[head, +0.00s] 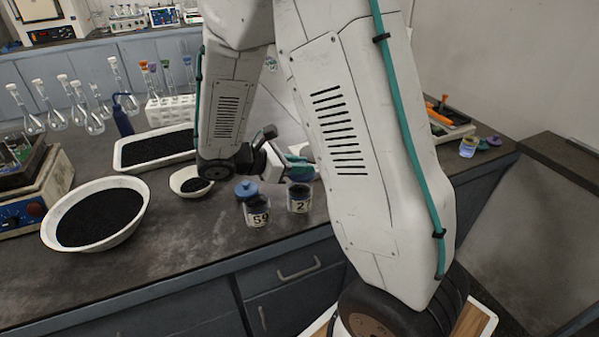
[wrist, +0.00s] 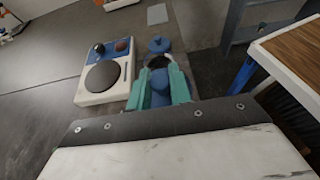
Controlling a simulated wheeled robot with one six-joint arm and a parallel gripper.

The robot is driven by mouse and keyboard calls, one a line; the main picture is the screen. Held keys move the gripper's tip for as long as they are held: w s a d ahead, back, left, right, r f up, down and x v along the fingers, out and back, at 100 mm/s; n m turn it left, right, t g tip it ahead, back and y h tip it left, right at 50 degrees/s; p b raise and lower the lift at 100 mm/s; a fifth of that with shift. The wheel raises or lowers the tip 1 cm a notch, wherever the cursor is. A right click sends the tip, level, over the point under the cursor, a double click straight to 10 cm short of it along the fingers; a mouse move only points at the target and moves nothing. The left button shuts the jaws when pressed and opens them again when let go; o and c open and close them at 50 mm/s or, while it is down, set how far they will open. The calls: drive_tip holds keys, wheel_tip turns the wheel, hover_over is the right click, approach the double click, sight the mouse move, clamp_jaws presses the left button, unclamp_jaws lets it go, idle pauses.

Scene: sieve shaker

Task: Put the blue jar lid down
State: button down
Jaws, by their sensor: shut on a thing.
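My gripper (wrist: 158,88) has its teal fingers shut on a blue jar lid (wrist: 160,87). In the head view the held lid (head: 300,173) is just above the jar marked 2 (head: 299,204); I cannot tell whether they touch. The jar marked 59 (head: 257,214) stands left of it on the dark bench, open, with dark contents. A second blue lid (head: 246,189) shows just behind that jar; what it rests on is unclear. In the wrist view an open, dark-filled jar (wrist: 158,61) is just beyond my fingers, with the second blue lid (wrist: 160,44) past it.
A small white dish (head: 188,181), a white tray (head: 120,158) and a large white bowl (head: 50,238) hold black grains on the left. A flat device with a dark disc (wrist: 103,77) stands left in the wrist view. My arm hides the bench's middle right.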

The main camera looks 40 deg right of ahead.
drive_tip(key=shift+w+d, duration=0.35)
drive_tip(key=shift+w, duration=0.1)
drive_tip(key=shift+w+d+f, duration=0.15)
drive_tip(key=shift+f, duration=1.65)
drive_tip(key=shift+f, duration=0.1)
drive_tip(key=shift+f, duration=0.15)
drive_tip(key=c, duration=1.3)
unclamp_jaws()
